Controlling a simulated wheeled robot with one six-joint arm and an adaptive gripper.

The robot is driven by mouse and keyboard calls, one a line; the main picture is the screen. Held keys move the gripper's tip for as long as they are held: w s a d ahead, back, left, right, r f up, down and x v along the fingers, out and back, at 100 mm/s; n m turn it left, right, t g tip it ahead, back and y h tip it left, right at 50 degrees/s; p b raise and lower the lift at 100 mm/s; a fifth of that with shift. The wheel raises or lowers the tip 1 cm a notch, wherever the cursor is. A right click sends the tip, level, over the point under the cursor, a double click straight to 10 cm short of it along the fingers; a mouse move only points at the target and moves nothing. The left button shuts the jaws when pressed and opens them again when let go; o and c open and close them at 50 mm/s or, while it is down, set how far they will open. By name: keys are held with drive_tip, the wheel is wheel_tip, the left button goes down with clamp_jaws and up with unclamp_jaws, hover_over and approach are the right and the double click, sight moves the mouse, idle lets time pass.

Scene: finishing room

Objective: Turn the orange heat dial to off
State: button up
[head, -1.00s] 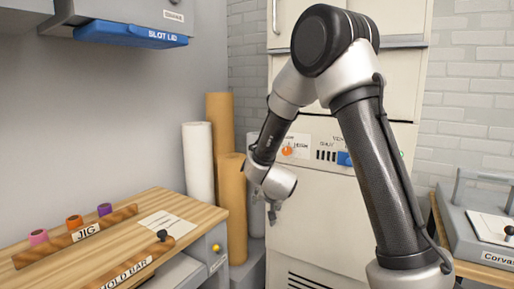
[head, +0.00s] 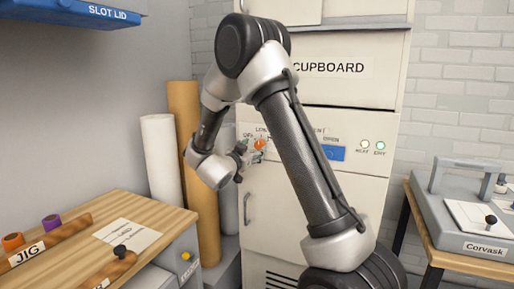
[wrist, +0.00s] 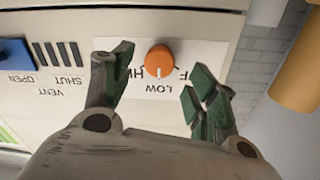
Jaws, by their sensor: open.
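The orange heat dial (head: 260,144) is on the cream panel of the cabinet, right beside my gripper in the head view. In the wrist view the dial (wrist: 158,60) appears upside down, and its white mark points at the LOW label (wrist: 163,89). The HIGH label is partly hidden by the left finger; the OFF label, on the other side, is partly hidden by the right finger. My gripper (wrist: 160,70) is open and empty, with one finger on each side of the dial. I cannot tell whether a finger touches it. My gripper (head: 243,162) also shows in the head view.
A blue vent slider (head: 333,153) sits right of the dial, with HEAT (head: 363,145) and green-lit (head: 380,146) lamps beyond. Brown and white rolls (head: 163,155) stand left of the cabinet. A wooden bench (head: 95,245) is at left, a grey Corvask machine (head: 460,215) at right.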

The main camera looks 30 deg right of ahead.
sight(258, 146)
drive_tip(key=x, duration=0.5)
drive_tip(key=c, duration=1)
